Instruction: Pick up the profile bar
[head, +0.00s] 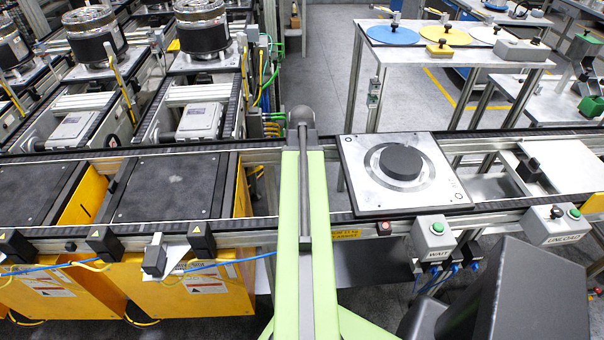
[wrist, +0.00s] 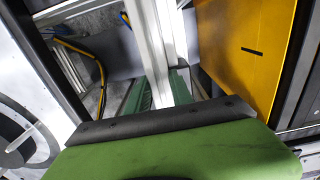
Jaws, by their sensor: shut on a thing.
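In the wrist view a pale silver profile bar (wrist: 158,45) runs lengthways up the middle of the picture. My gripper (wrist: 164,88) has its green jaws on either side of the bar's near part and is shut on it. The near end of the bar is hidden behind the green and black part of my wrist. In the head view my light green arm reaches forward over the conveyor, and neither my gripper nor the bar can be made out there.
A square pallet (head: 355,180) with a dark disc (head: 400,161) sits on the conveyor right of my arm. Dark-topped yellow units (head: 170,187) stand left of it. Button boxes (head: 436,238) line the front rail.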

